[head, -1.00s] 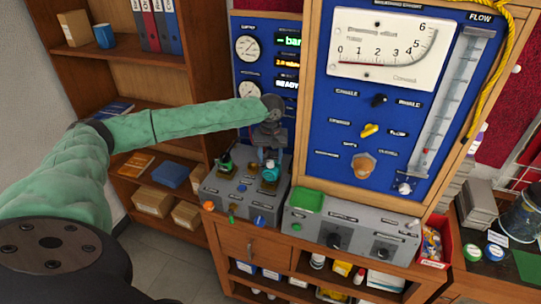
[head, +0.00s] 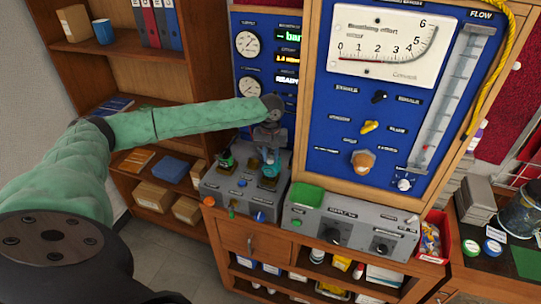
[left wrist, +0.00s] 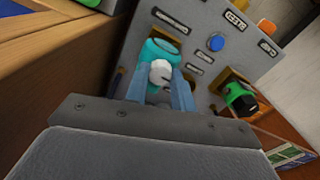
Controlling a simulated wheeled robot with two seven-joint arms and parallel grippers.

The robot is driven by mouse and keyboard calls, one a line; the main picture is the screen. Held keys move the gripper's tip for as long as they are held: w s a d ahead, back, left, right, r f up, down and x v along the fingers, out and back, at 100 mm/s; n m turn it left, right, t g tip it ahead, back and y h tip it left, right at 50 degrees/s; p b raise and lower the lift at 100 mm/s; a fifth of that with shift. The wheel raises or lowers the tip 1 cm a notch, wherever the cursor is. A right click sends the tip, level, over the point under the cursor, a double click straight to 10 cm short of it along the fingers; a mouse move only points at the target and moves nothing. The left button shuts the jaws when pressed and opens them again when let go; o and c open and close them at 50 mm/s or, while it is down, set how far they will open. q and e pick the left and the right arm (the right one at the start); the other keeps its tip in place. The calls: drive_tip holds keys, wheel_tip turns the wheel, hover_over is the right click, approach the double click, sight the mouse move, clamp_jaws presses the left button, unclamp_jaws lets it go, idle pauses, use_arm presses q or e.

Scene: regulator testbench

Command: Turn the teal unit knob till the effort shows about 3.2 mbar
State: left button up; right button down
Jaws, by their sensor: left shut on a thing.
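The teal unit knob (head: 268,172) is on the right side of the grey sloped box's top in the head view. In the left wrist view, the teal unit (left wrist: 158,50) has a pale round knob (left wrist: 160,73) in front of it. My left gripper (left wrist: 160,92) has one blue-grey finger on each side of this knob and is shut on it. The gripper partly covers the unit in the head view. The effort dial (head: 385,48) shows a thin red mark along the low end of its 0 to 6 scale; its exact reading is unclear. My right gripper is out of view.
A green-topped unit (head: 226,160) stands close beside the teal one; it also shows in the left wrist view (left wrist: 240,98). The tall blue panel (head: 350,105) rises at the right. A grey control box (head: 350,230) with a green pad (head: 307,195) stands in front of it.

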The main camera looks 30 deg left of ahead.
use_arm(q)
drive_tip(key=m, duration=1)
drive_tip(key=shift+m, duration=0.3)
drive_tip(key=m, duration=0.3)
drive_tip(key=shift+m, duration=0.3)
drive_tip(key=m, duration=0.3)
drive_tip(key=shift+m, duration=2.1)
